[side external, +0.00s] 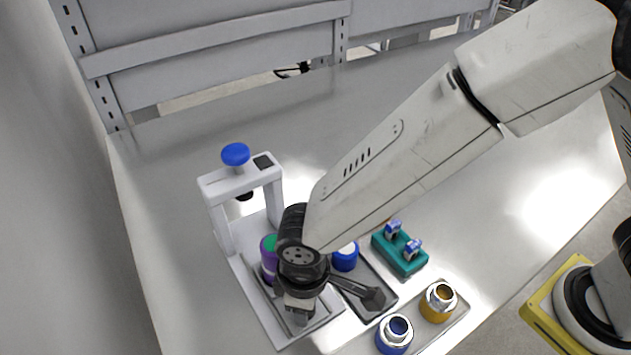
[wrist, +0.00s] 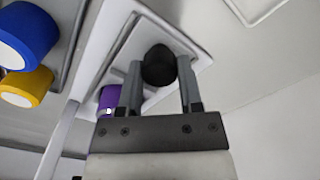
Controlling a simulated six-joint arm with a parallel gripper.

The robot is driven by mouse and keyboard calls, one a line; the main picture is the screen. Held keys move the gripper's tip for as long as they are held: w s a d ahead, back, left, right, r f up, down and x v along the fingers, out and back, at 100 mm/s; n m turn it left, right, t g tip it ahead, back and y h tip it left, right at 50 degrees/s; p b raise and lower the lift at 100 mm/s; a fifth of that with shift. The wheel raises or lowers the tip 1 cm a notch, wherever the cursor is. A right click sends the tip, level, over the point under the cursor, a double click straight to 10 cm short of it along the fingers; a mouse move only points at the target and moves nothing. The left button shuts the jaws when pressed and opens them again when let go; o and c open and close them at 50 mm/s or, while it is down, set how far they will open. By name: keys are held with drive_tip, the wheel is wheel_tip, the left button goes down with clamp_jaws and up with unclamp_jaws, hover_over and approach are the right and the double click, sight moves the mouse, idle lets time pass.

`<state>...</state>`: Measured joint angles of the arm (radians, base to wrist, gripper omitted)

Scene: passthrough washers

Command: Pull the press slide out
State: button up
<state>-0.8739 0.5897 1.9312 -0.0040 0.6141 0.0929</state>
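The white press (side external: 222,190) stands at the left with a blue knob (side external: 236,154) on its top bar. Its slide (side external: 318,313) lies at the front of the base and shows as a grey-rimmed tray in the wrist view (wrist: 125,45). A black round knob (wrist: 159,65) on the slide sits between my gripper's fingers (wrist: 160,78), which appear to touch both its sides. My gripper (side external: 300,312) points down over the slide and hides the knob in the side view. A purple cylinder with a green top (side external: 268,260) stands beside my gripper; its purple side shows in the wrist view (wrist: 108,98).
Right of the press are a dark tray (side external: 385,290) with a blue-and-white cylinder (side external: 345,257), a teal block (side external: 400,262) with small blue-topped pieces, and a pale tray (side external: 458,318) with blue (side external: 394,338) and yellow (side external: 437,306) cylinders. The table behind is clear.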

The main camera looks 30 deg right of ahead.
drive_tip(key=o, duration=0.5)
drive_tip(key=shift+s, duration=0.2)
drive_tip(key=shift+c, duration=0.2)
drive_tip(key=shift+r, duration=3.9)
drive_tip(key=shift+d, duration=0.1)
drive_tip(key=w+d+m+t, duration=0.1)
drive_tip(key=w+d+m, duration=0.15)
drive_tip(key=d, duration=0.55)
drive_tip(key=w+d+m, duration=0.2)
drive_tip(key=w+d, duration=0.1)
drive_tip(key=d, duration=0.6)
drive_tip(key=s+d+m, duration=0.2)
drive_tip(key=d, duration=0.5)
drive_tip(key=s+d+f+m+t, duration=0.1)
drive_tip(key=s+d+m, duration=0.1)
drive_tip(key=d, duration=0.6)
drive_tip(key=shift+s+d+f+t, duration=0.15)
drive_tip(key=shift+t, duration=0.15)
